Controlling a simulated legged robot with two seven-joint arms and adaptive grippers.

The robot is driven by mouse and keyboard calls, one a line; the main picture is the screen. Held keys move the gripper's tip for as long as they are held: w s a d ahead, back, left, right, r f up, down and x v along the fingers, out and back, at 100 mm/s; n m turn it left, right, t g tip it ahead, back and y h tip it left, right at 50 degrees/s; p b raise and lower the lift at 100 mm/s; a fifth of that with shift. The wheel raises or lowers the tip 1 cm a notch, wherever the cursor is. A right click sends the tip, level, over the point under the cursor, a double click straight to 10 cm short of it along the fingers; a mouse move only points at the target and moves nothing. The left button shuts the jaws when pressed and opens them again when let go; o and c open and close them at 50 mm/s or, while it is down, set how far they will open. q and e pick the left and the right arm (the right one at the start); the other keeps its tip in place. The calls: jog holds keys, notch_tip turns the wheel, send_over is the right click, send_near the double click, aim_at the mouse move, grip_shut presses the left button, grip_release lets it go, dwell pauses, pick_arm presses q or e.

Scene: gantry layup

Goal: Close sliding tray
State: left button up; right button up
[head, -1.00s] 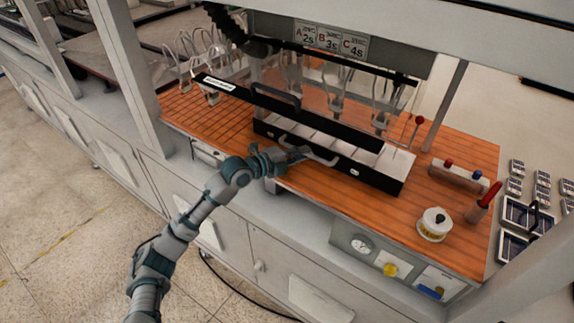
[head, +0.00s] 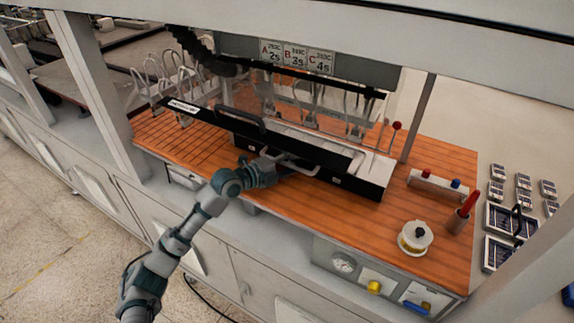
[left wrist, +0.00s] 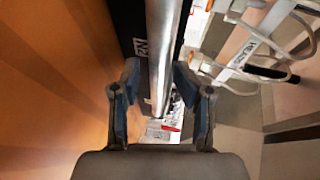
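The sliding tray (head: 358,186) is a long black tray with a pale inside, standing out at the front of the station on the orange tiled worktop. A light bar handle (head: 305,170) runs along its front; it also shows in the left wrist view (left wrist: 161,40). My left gripper (head: 284,168) is at this handle. In the left wrist view its fingers (left wrist: 156,85) stand apart, one on each side of the bar. The right finger looks close to the bar and a gap shows at the left; contact is unclear. My right gripper is not in view.
A long black bar (head: 205,118) with its own handle hangs just above and behind the tray, hiding part of its inside. A spool (head: 415,237), a red-handled tool (head: 462,212) and a button block (head: 437,184) stand to the right. Wire racks (head: 170,80) are at back left.

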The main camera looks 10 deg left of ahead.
pick_arm(q)
jog(key=shift+s+f, duration=0.1)
jog(key=shift+f, duration=0.05)
jog(key=shift+a, duration=0.25)
jog(key=v, duration=1.1)
jog(key=shift+s, duration=0.25)
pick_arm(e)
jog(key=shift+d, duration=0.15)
pick_arm(q)
jog(key=shift+a, duration=0.1)
